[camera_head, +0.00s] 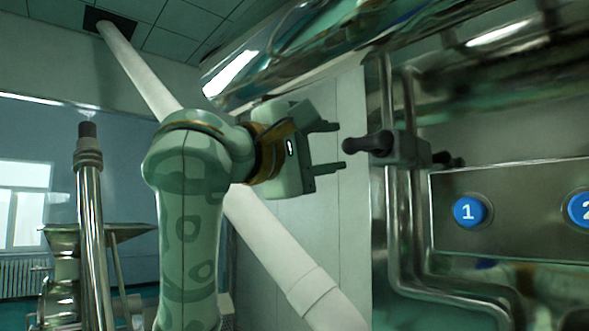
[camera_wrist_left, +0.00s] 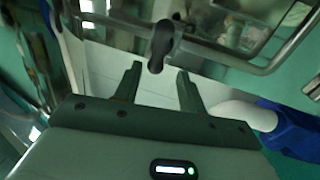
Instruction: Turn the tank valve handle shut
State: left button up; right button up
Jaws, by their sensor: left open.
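The valve handle (camera_head: 369,143) is a dark, rounded lever on a metal valve block (camera_head: 407,149), set on the steel piping of the tank. In the head view it points left toward my left gripper (camera_head: 328,146), which is open and empty with its fingers reaching right, a short gap from the handle's knob. In the left wrist view the handle (camera_wrist_left: 161,45) hangs just past and between the two open fingertips of the left gripper (camera_wrist_left: 157,73). I cannot tell from this view whether they overlap in depth. My right gripper is not in view.
A steel panel (camera_head: 520,190) with blue buttons (camera_head: 468,211) marked 1 and 2 stands right of the valve. Vertical steel pipes (camera_head: 388,235) run beside it. A thick white pipe (camera_head: 285,255) slants behind my left arm. The large shiny tank (camera_head: 330,45) overhangs above.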

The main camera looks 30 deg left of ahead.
pick_arm(q)
jog(key=b+v, duration=0.1)
jog(key=v, duration=0.6)
jog(key=shift+b, duration=0.35)
jog(key=shift+s, duration=0.1)
